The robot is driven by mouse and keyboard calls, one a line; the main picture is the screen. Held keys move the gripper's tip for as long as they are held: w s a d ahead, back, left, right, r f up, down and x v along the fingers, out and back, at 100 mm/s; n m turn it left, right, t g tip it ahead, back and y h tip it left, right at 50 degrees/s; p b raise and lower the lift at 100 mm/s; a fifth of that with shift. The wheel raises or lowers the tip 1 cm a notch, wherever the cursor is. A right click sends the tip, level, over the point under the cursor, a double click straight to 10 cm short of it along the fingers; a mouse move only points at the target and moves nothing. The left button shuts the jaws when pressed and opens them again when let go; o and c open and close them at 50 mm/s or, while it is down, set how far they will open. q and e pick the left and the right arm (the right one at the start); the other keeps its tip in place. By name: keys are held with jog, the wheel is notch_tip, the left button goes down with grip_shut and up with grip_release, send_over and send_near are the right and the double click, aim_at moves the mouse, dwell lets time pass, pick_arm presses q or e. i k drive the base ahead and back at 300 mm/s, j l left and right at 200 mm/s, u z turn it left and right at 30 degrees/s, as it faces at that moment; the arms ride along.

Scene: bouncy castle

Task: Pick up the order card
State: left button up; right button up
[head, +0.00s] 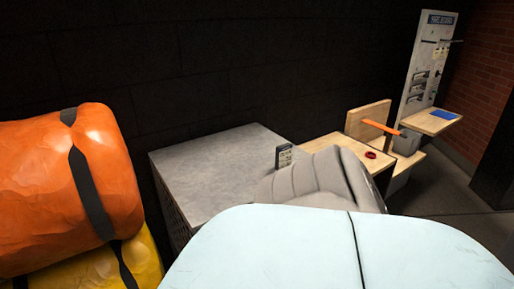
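A small dark upright card with pale markings (284,156) stands at the right edge of a grey-topped table (208,168). It may be the order card, but its print is too small to read. A flat blue item (443,114) lies on a small wooden shelf (428,122) at the far right; I cannot tell whether it is a card. Neither of my grippers is in view.
Orange (35,190) and yellow (95,275) strapped rolls stand at left. A ridged grey bundle (315,180) and a large pale blue form (300,255) block the front. A wooden bench (325,148) holds a red ring (370,155). Floor shows at right.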

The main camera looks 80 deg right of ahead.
aim_at(284, 153)
jog(key=z, duration=2.75)
